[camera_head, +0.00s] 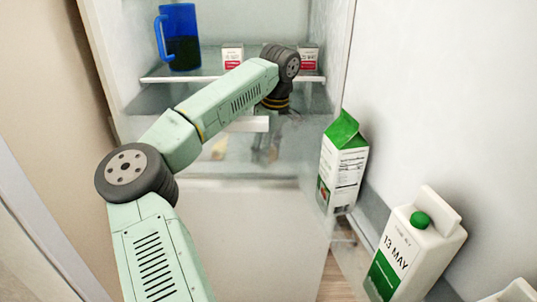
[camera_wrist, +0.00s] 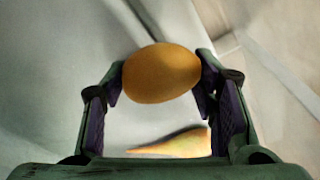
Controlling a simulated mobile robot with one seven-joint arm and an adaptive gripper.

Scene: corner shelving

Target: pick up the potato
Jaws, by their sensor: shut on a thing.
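The potato (camera_wrist: 160,73), a smooth brown-orange oval, is between the two fingertips of my gripper (camera_wrist: 161,80) in the wrist view. The fingers touch it at its left and right ends, and my gripper is shut on it. In the head view my gripper (camera_head: 265,148) is low inside the fridge, blurred behind a clear shelf or drawer front. I cannot make out the potato there.
A tapered orange, carrot-like thing (camera_wrist: 180,144) lies below the potato in the wrist view. A blue pitcher (camera_head: 181,38) and small cartons (camera_head: 232,56) stand on the shelf (camera_head: 185,77) above. A green-topped carton (camera_head: 342,160) and a white jug (camera_head: 416,245) stand at the right.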

